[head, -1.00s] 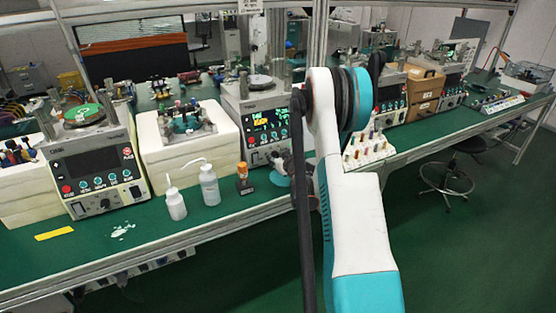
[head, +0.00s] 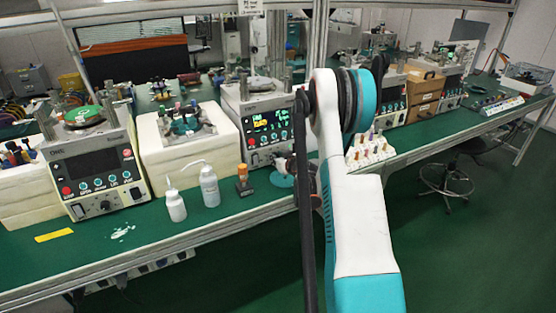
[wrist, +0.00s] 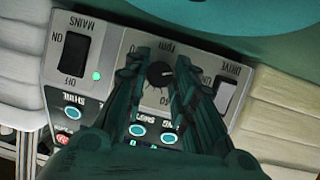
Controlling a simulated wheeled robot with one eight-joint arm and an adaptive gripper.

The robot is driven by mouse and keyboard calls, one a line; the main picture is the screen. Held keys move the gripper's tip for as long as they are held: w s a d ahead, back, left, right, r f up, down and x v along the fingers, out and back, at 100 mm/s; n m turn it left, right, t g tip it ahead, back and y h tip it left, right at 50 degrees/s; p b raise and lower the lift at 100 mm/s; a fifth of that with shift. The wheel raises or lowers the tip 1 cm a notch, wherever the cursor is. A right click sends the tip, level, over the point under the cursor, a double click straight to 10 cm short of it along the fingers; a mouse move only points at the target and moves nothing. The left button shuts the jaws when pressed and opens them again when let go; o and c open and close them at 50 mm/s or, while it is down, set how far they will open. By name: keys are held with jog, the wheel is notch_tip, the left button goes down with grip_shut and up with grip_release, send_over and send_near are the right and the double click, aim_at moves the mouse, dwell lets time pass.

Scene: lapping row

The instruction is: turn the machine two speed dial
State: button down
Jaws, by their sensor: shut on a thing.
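The second machine (head: 262,125), with a lit display, stands on the bench in the head view. Its lower control panel (wrist: 110,48) shows upside down in the wrist view. The black round speed dial (wrist: 160,74), marked rpm, sits between the MAINS switch (wrist: 74,54) and the DRIVE switch (wrist: 224,96). My gripper (wrist: 160,78) has its dark fingers on both sides of the dial and is shut on it.
A green lamp (wrist: 97,76) and several teal buttons (wrist: 137,130) lie close to the fingers. White bottles (head: 209,185) and an orange-capped bottle (head: 243,182) stand left of my gripper. A rack (head: 370,150) is to the right. Another machine (head: 95,165) stands at left.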

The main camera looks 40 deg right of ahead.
jog(key=m+y, duration=0.1)
jog(key=m, duration=0.1)
jog(key=m+y, duration=0.1)
jog(key=shift+d+m+t+y, duration=0.25)
jog(key=shift+m+t+y, duration=0.05)
jog(key=m+t+y, duration=0.1)
jog(key=m, duration=0.2)
jog(key=shift+s+d+f+y, duration=0.1)
jog(key=shift+y, duration=0.3)
jog(key=m+t+y, duration=0.1)
jog(key=m, duration=0.2)
jog(key=shift+d+f+y, duration=0.1)
jog(key=shift+y, duration=0.3)
jog(key=shift+f+m+t+y, duration=0.15)
jog(key=shift+m+t, duration=0.25)
jog(key=shift+m, duration=0.5)
jog(key=shift+r+m+t+y, duration=0.15)
jog(key=shift+m+t, duration=0.25)
jog(key=shift+m, duration=0.5)
jog(key=shift+f, duration=0.15)
jog(key=c, duration=1.3)
grip_release()
jog(key=shift+c, duration=0.2)
